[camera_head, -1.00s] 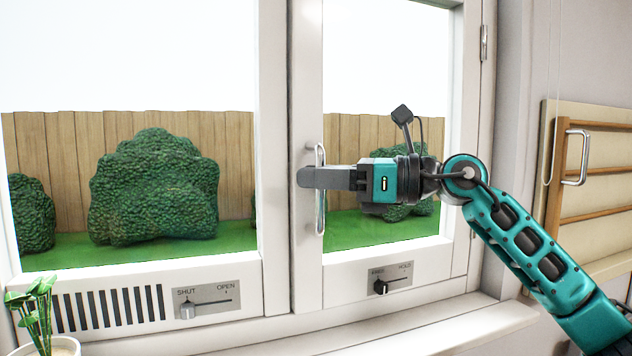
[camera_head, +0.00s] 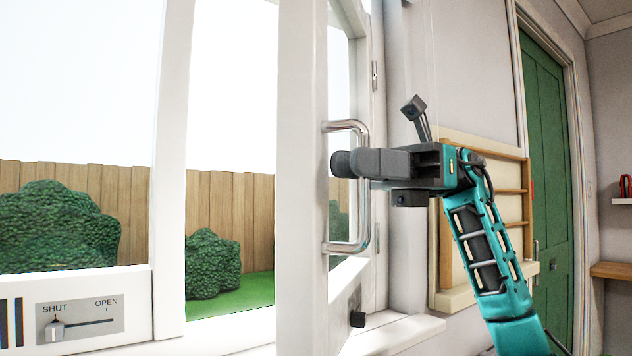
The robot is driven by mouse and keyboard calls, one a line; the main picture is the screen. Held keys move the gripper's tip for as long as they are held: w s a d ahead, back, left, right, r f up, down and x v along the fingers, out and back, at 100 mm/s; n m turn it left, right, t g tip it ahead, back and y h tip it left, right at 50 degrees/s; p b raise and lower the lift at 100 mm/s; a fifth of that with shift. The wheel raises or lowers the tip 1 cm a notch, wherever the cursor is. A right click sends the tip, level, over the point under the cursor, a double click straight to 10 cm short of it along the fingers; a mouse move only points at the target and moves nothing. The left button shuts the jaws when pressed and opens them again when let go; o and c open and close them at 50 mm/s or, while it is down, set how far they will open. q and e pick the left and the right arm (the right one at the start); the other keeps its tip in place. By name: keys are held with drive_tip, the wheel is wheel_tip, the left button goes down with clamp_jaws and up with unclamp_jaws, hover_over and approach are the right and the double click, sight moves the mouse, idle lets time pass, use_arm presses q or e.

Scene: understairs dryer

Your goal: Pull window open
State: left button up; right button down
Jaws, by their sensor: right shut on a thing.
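The window sash (camera_head: 301,120) is a white frame on the right side of the window, hinged at its right edge. It stands swung inward, with an open gap between it and the fixed post (camera_head: 172,150). Its chrome bar handle (camera_head: 362,215) is upright. My right gripper (camera_head: 345,164) is shut around the handle bar at its upper middle, with the arm coming from the lower right. My left gripper is not in view.
The fixed pane at left has a vent slider (camera_head: 80,321) marked SHUT and OPEN below it. A wooden rack (camera_head: 446,230) hangs on the wall behind my arm. A green door (camera_head: 547,180) is at right.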

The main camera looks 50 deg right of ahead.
drive_tip(key=shift+s+d+g, duration=0.3)
drive_tip(key=shift+s+d, duration=0.1)
drive_tip(key=shift+s, duration=0.3)
drive_tip(key=c, duration=1.2)
unclamp_jaws()
drive_tip(key=s+d+p, duration=0.1)
drive_tip(key=s+d, duration=0.1)
drive_tip(key=d, duration=1)
drive_tip(key=shift+d+p, duration=0.3)
drive_tip(key=shift+d, duration=0.1)
